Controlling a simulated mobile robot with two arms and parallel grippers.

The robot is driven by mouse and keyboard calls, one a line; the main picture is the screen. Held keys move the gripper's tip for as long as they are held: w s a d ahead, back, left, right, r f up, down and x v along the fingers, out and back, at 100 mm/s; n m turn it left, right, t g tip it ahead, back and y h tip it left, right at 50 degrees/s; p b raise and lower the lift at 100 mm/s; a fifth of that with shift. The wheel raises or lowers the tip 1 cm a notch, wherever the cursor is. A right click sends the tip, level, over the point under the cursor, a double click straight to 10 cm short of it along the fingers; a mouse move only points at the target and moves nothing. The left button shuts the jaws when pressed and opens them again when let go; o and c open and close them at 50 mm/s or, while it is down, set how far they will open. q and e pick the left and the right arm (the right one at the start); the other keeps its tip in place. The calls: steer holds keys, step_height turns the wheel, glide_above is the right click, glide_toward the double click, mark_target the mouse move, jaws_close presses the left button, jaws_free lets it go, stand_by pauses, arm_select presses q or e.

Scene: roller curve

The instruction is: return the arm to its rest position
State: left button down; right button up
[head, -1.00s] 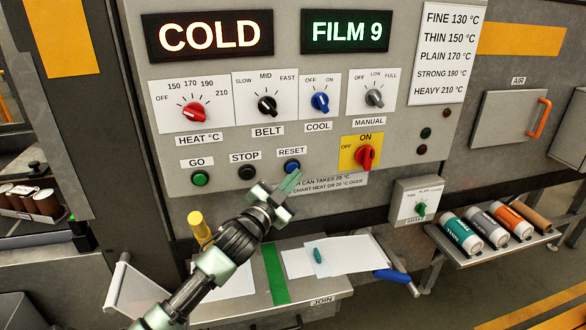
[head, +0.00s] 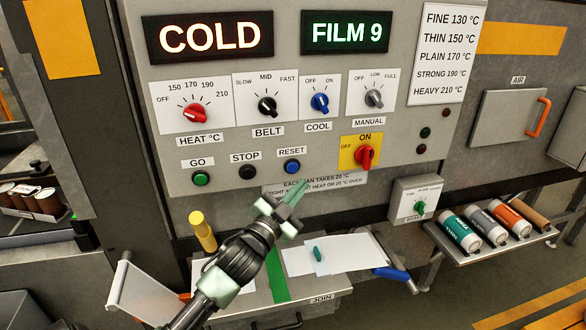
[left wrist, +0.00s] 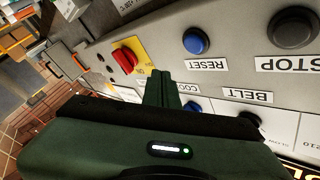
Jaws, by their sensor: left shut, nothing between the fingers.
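My left gripper (head: 294,201) is shut and empty in the head view. It is in front of the lower edge of the control panel (head: 225,145), below the blue RESET button (head: 292,167), and partly covers the printed note there. My right gripper is not in view.
A joining table (head: 262,297) with white sheets and a green strip lies below my arm. A yellow-capped handle (head: 202,230) stands close to the left of my arm. A shelf (head: 478,262) with several rolls is at the right.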

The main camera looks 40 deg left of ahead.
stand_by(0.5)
arm_select(q)
steer(key=s+d+f+n+g, duration=0.2)
steer(key=s+d+f+g, duration=0.3)
steer(key=f, duration=0.4)
steer(key=s+d+f+n+g, duration=0.2)
steer(key=s+d+f+g, duration=0.15)
steer(key=s+f, duration=0.55)
steer(key=s+d+f+g+h, duration=0.1)
steer(key=s+d+f+g, duration=0.3)
steer(key=s, duration=0.5)
steer(key=s+d+f+g+h, duration=0.1)
steer(key=s+d+f+g, duration=0.25)
steer(key=s, duration=0.55)
step_height(320, 180, down, 29)
steer(key=s+g+b, duration=0.1)
steer(key=s, duration=0.1)
steer(key=s+a+f+g+b, duration=0.1)
steer(key=s+a+f, duration=0.1)
steer(key=s+f, duration=1.3)
steer(key=shift+s+a+f+g+y, duration=0.3)
steer(key=shift+s+a, duration=0.1)
steer(key=shift+s, duration=0.35)
